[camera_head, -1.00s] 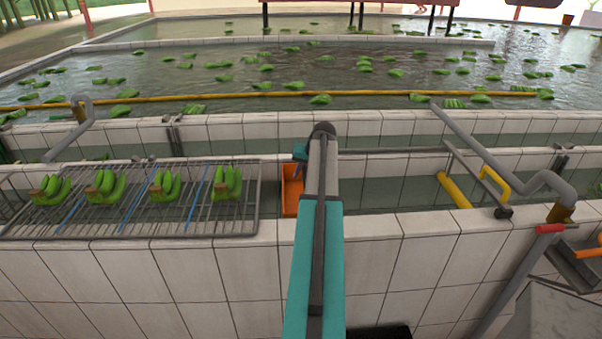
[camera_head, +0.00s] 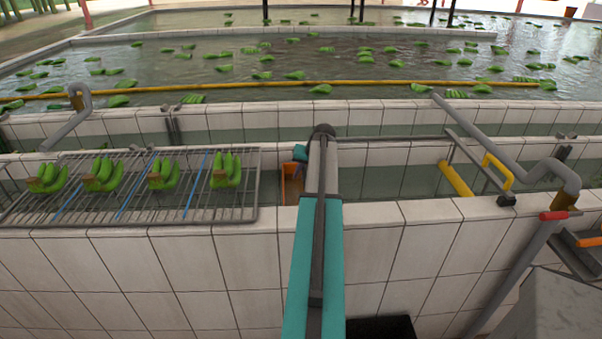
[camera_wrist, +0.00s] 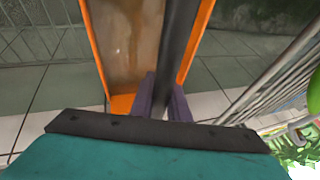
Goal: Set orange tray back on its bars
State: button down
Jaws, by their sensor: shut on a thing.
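The orange tray (camera_head: 291,184) shows just left of my arm in the head view, over the narrow water channel behind the tiled wall. My arm hides its right part. In the wrist view the orange tray (camera_wrist: 97,42) is seen lengthwise, with a brownish, wet-looking inside and orange side rims. My gripper (camera_wrist: 163,98) has its purple fingers closed at the tray's near end. A dark bar (camera_wrist: 180,40) runs along over the tray from between the fingers; what it belongs to is unclear. I cannot tell whether the tray touches any support.
A metal rack (camera_head: 240,208) with several green banana bunches stands left of the tray, close beside it. The tiled wall (camera_head: 400,215) runs across the front. Grey pipes (camera_head: 505,150) and a yellow handle (camera_head: 497,170) are at the right. Banana clusters float in the pool behind.

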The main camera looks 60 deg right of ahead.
jog(key=shift+f, duration=0.55)
jog(key=shift+f+b, duration=0.3)
jog(key=shift+b, duration=0.05)
dwell(0.6)
jog(key=c, duration=1.6)
grip_release()
jog(key=shift+s+r, duration=0.1)
jog(key=shift+r, duration=0.05)
jog(key=shift+b+v, duration=1.4)
jog(key=shift+v, duration=5.35)
jog(key=shift+s, duration=0.1)
